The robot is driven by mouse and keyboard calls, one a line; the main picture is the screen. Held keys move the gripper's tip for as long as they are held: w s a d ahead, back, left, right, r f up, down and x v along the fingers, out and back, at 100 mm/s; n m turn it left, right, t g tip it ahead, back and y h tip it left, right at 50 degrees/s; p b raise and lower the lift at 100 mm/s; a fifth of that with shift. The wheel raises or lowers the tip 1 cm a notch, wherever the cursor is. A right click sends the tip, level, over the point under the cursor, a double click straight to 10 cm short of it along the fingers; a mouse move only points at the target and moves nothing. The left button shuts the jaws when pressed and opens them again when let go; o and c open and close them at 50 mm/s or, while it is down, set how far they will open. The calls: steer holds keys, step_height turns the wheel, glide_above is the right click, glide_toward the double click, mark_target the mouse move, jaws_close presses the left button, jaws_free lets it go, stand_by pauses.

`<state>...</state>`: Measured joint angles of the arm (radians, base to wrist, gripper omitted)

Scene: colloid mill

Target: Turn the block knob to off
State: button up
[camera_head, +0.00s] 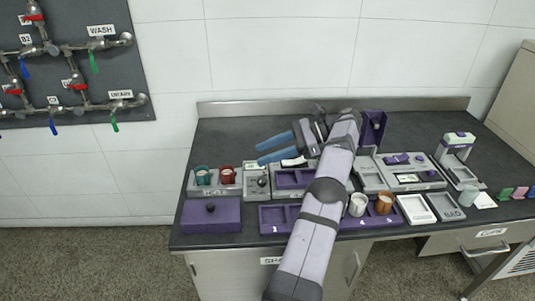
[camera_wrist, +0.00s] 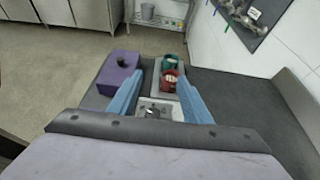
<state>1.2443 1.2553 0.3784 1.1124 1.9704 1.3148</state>
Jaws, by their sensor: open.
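A small grey panel (camera_head: 256,183) with a dark knob stands on the bench, left of the purple trays; I take this as the block knob. In the wrist view the panel's knob (camera_wrist: 153,112) shows low between my fingers, partly cut off by my gripper body. Its pointer setting is too small to read. My gripper (camera_head: 259,154) has two blue fingers pointing left, spread apart and empty, above and behind the panel. It also shows in the wrist view (camera_wrist: 160,77), open, with the fingers on either side of the panel. They look apart from the knob.
A teal cup (camera_head: 203,176) and a red cup (camera_head: 227,176) stand in a grey holder left of the panel. A purple box (camera_head: 211,216) with a black knob is in front. A white cup (camera_head: 357,204) and brown cup (camera_head: 384,203) stand right of my arm.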

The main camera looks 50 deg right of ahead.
steer(key=s+r+m+t+h, duration=0.25)
steer(key=s+r, duration=0.45)
steer(key=r, duration=0.5)
steer(key=a+f+m+t+h, duration=0.1)
steer(key=f+m, duration=0.1)
steer(key=f, duration=0.3)
steer(key=a+f+m+h, duration=0.1)
steer(key=f+m+h, duration=0.1)
steer(key=f, duration=0.4)
steer(key=a+f+m+t+h, duration=0.1)
steer(key=a+f+m+h, duration=0.1)
steer(key=f+m, duration=0.2)
steer(key=shift+w+f+m+t+h, duration=0.1)
steer(key=shift+f+m+t+h, duration=0.1)
steer(key=shift+f, duration=0.3)
steer(key=shift+w+f+m+t+h, duration=0.1)
steer(key=shift+f+t, duration=0.05)
steer(key=shift+f, duration=0.3)
steer(key=d+f+h, duration=0.1)
steer(key=d+f+n+g, duration=0.1)
steer(key=shift+s+d+f+h, duration=0.3)
steer(key=shift+s+h, duration=0.05)
steer(key=shift+s, duration=0.05)
steer(key=shift+n, duration=0.45)
